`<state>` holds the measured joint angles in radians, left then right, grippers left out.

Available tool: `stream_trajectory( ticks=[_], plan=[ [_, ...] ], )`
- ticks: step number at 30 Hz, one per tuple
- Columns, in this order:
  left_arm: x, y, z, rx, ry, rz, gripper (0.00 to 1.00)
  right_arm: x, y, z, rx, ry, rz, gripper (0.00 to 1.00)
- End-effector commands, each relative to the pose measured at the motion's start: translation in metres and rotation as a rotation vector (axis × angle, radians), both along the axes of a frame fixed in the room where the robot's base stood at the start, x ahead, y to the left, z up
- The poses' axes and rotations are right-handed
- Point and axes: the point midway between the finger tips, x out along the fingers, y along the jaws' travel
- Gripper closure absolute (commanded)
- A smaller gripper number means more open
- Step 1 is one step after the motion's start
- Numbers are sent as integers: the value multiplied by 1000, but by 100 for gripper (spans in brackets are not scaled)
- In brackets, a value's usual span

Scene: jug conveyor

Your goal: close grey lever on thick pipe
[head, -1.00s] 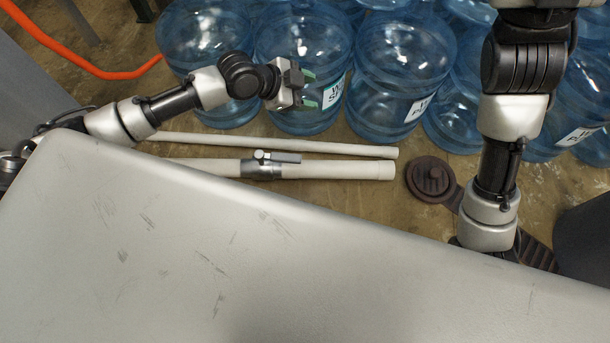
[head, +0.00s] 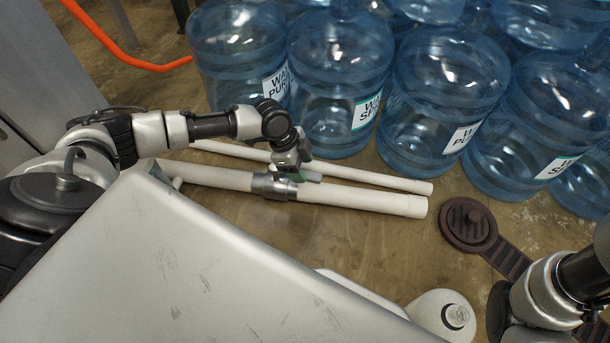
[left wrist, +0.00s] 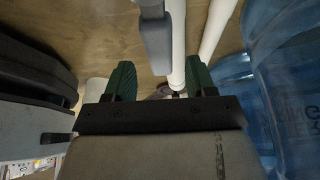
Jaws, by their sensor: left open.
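The thick white pipe (head: 360,201) lies low above the floor with a metal valve fitting (head: 272,186) around its middle. The grey lever (head: 313,176) shows at the fitting's right, pointing along the pipe; my gripper hides part of it. My left gripper (head: 297,167) is at the lever, just above the pipe. In the left wrist view, my left gripper (left wrist: 160,80) is open with green fingers apart. The lever (left wrist: 157,40) appears ahead of the gap between them; I cannot tell whether they touch it. My right gripper is out of view.
A thinner white pipe (head: 385,181) runs behind the thick one. Large blue water jugs (head: 340,80) stand close behind the pipes. A dark round-ended piece (head: 468,222) lies right of the pipe ends. Bare floor (head: 360,240) shows in front of the pipes.

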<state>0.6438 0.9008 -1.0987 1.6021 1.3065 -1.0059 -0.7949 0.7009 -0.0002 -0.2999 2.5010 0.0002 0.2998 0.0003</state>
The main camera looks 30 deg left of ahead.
Motion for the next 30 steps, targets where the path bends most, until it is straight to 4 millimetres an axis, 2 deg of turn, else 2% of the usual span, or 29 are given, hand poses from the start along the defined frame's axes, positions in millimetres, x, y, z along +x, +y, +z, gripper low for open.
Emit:
stream_trajectory(
  ticks=[1,4,16,27,30],
  plan=[
    [1,-3,-11,-1,-2,-1,45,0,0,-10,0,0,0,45],
    [2,-6,-19,-1,-1,0,45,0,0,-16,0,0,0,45],
    [3,-9,-22,-1,-2,1,45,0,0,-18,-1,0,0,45],
    [3,-9,-22,-1,-1,0,100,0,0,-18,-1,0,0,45],
    [3,-9,-22,-1,-1,0,100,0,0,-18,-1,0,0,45]
  ],
)
